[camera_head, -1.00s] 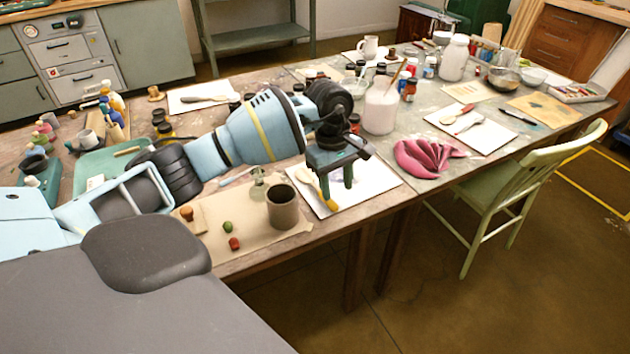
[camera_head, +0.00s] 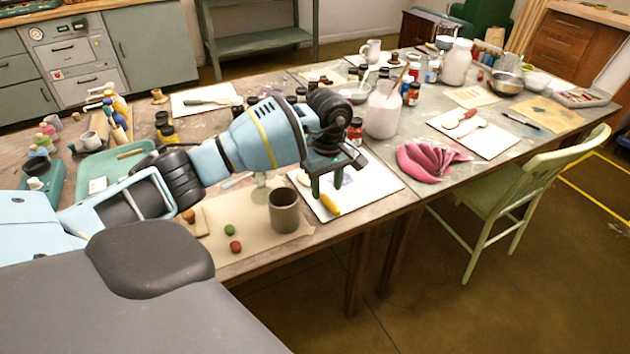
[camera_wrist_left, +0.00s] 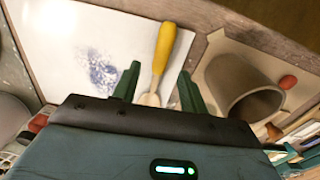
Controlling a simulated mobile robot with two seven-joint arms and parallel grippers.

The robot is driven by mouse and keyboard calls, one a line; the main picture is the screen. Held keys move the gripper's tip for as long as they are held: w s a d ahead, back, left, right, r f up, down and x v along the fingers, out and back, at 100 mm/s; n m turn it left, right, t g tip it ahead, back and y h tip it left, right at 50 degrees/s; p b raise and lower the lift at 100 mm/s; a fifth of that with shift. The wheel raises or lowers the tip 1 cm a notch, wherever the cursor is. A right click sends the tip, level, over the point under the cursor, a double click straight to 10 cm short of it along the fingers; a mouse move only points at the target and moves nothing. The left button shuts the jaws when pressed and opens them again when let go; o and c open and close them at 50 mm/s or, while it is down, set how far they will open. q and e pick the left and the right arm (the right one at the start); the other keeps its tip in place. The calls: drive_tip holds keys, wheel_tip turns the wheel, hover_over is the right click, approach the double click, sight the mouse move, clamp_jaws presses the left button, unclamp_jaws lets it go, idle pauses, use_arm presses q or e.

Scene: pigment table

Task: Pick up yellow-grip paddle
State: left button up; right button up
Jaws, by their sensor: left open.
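The yellow-grip paddle lies on a white sheet (camera_head: 375,182) near the table's front edge. Its yellow grip (camera_head: 331,201) shows in the head view; the rest is mostly hidden behind my gripper. In the left wrist view its yellow grip (camera_wrist_left: 164,47) and pale neck (camera_wrist_left: 150,99) lie between the open fingers. My left gripper (camera_head: 327,190) points down over the paddle, and it also shows in the left wrist view (camera_wrist_left: 158,82). It is open and holds nothing. I cannot tell the exact height of the fingertips above the sheet. My right gripper is not in view.
A grey-brown cup (camera_head: 284,212) stands close beside the sheet; it also shows in the left wrist view (camera_wrist_left: 235,88). Red (camera_head: 235,246) and green (camera_head: 229,230) lumps lie nearby. A white jar (camera_head: 383,112) and a pink cloth (camera_head: 428,160) are to the right.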

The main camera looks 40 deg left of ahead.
sight(327, 198)
use_arm(q)
drive_tip(key=shift+f, duration=1.65)
clamp_jaws()
